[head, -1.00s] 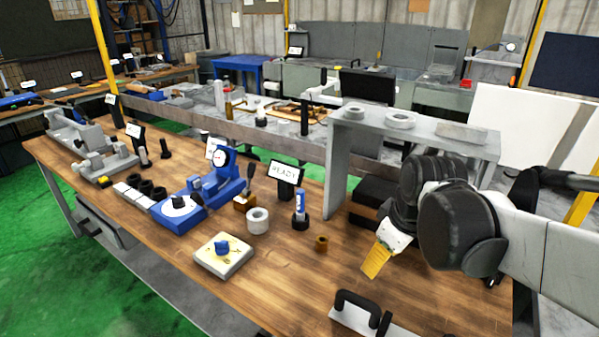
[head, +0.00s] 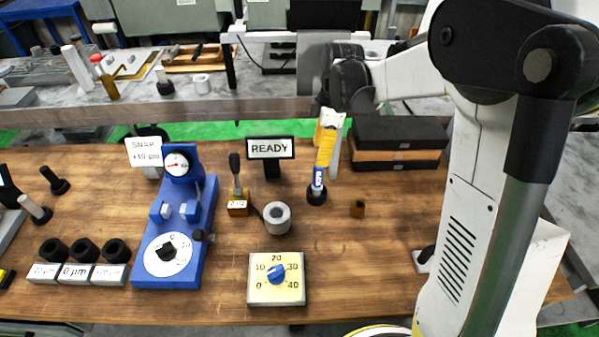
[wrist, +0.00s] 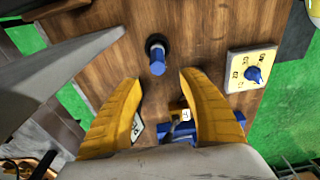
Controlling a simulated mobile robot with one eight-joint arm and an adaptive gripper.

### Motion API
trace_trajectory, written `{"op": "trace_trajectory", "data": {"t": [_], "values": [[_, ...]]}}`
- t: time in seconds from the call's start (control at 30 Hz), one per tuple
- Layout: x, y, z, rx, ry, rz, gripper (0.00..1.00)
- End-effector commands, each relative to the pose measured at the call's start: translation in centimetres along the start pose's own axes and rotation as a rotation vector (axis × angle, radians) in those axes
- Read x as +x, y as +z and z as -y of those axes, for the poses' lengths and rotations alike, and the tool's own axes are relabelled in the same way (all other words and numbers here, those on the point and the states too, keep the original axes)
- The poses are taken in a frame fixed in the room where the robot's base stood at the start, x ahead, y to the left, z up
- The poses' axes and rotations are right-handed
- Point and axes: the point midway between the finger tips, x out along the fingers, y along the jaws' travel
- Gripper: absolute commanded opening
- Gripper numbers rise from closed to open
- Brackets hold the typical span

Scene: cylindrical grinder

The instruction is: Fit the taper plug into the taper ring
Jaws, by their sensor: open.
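The taper plug appears to be the blue-handled piece with a white label (head: 318,181), upright in a black round base (head: 316,196) on the wooden bench. The wrist view shows its blue top (wrist: 157,60) just beyond my fingertips. The taper ring appears to be the grey ring with a dark bore (head: 277,217), standing on the bench left of and nearer than the plug. I cannot make it out in the wrist view. My gripper (head: 323,160), with yellow fingers, points down above the plug. The wrist view shows the fingers (wrist: 160,76) spread apart with nothing between them.
A dial box (head: 276,291) lies in front of the ring. A blue gauge stand (head: 176,225) and a small block with a handle (head: 238,207) are left. A READY sign (head: 271,148) stands behind.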

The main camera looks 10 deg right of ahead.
Motion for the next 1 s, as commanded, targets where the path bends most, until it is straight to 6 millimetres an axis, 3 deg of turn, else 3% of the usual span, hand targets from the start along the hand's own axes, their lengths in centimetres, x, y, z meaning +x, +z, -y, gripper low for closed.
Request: {"op": "trace_trajectory", "data": {"t": [0.4, 0.57, 0.8, 1.0], "values": [[5.5, 0.0, -0.1, -0.007, -0.003, 0.0, 0.49], [6.7, 0.1, -0.2, -0.007, -0.002, 0.0, 0.49], [10.5, 0.3, -0.3, -0.007, -0.002, 0.0, 0.49], [10.9, 0.3, -0.3, -0.006, -0.002, 0.0, 0.49]]}}
